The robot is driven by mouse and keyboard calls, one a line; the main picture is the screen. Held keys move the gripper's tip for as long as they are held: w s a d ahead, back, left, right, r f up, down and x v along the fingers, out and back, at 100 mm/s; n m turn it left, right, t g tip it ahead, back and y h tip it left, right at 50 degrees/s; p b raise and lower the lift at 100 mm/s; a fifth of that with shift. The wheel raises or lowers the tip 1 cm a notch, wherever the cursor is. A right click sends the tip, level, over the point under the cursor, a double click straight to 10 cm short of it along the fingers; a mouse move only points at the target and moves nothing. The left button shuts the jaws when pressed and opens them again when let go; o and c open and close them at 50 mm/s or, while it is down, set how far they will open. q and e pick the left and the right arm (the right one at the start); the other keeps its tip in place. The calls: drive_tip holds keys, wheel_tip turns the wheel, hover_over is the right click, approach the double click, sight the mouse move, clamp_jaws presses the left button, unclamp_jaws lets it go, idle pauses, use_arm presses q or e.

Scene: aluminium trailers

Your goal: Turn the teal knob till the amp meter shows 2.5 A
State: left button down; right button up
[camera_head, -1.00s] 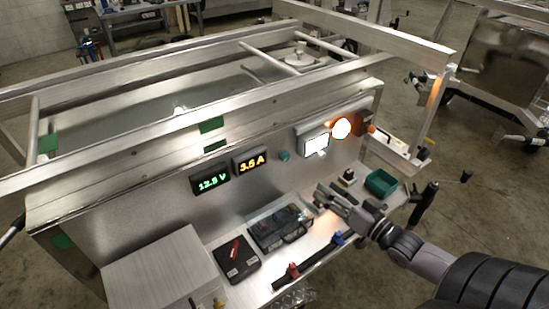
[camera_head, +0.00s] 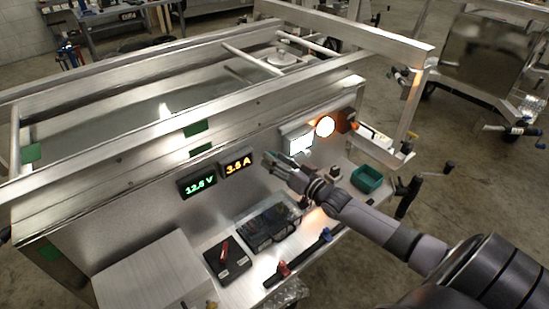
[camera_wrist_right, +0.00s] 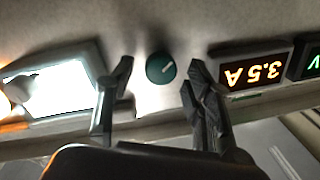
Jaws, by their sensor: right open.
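The teal knob (camera_wrist_right: 160,67) sits on the metal panel and shows a pale pointer line in the right wrist view. My right gripper (camera_head: 277,165) is open in front of the panel at the knob. In the wrist view its two fingers stand on either side of the knob, with gaps showing between. In the head view the gripper mostly hides the knob. The amp meter (camera_head: 238,165) glows orange, and upside down in the wrist view (camera_wrist_right: 256,74) it reads 3.5 A. My left gripper is not in view.
The green volt meter (camera_head: 198,186) is left of the amp meter. A lit white screen (camera_head: 299,143) and a glowing round lamp (camera_head: 325,126) are right of the knob. Below, the shelf holds a black box (camera_head: 228,259), a clear-lidded case (camera_head: 268,226) and a teal bin (camera_head: 367,179).

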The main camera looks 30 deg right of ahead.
drive_tip(key=shift+w+a, duration=0.1)
drive_tip(key=shift+w, duration=0.45)
drive_tip(key=shift+c, duration=0.3)
clamp_jaws()
